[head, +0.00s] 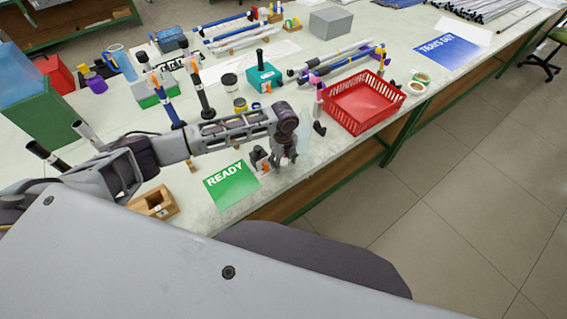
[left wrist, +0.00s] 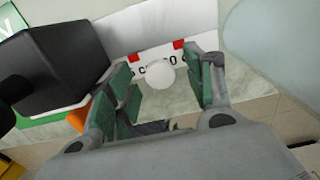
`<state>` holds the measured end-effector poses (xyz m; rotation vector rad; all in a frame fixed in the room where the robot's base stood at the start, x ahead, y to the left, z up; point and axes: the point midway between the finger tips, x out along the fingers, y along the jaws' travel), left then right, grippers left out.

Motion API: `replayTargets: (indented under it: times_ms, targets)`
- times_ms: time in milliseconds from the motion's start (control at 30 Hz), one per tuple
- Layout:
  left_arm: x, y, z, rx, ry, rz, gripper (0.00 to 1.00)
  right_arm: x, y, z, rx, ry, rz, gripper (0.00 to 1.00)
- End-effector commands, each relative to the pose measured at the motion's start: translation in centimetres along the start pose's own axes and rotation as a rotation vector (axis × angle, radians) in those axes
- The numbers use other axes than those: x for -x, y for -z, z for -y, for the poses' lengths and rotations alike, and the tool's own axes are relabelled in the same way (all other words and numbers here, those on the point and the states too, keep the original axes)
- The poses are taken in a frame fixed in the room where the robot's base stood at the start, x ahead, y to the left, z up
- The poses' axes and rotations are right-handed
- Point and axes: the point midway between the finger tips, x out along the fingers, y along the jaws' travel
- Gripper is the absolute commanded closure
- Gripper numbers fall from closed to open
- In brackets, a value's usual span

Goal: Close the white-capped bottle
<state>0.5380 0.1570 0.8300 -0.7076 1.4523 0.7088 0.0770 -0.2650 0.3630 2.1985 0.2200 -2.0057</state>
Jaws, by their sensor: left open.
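The round white cap (left wrist: 161,75) shows in the left wrist view between the two green-padded fingers of my left gripper (left wrist: 162,92). The fingers stand apart with a visible gap on each side of the cap. The bottle body under the cap is hidden from above, and I cannot tell how the cap sits on it. In the head view my left gripper (head: 287,158) points down near the table's front edge, just right of the green READY card, and the bottle is too small to make out. My right gripper is not in view.
The green READY card (head: 231,185) lies left of the gripper. A dark block (left wrist: 50,70) stands close beside it in the wrist view. A red basket (head: 391,107) is to the right, and a wooden block (head: 153,203) to the left. Upright rods stand behind the arm.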

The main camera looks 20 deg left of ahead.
Motion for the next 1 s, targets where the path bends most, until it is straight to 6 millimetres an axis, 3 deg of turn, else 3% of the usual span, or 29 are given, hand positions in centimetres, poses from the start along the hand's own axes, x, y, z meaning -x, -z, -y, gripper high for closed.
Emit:
replayTargets:
  times_ms: [300, 600, 1000]
  targets:
    - [0.03, -0.01, 0.01, 0.000, 0.000, 0.000, 0.47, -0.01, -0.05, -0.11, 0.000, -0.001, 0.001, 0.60]
    - [0.04, -0.02, 0.01, 0.000, 0.000, 0.000, 0.80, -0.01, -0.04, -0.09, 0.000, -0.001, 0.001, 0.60]
    - [0.20, -0.03, 0.03, 0.000, 0.001, 0.000, 0.81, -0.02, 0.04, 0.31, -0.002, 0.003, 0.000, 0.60]
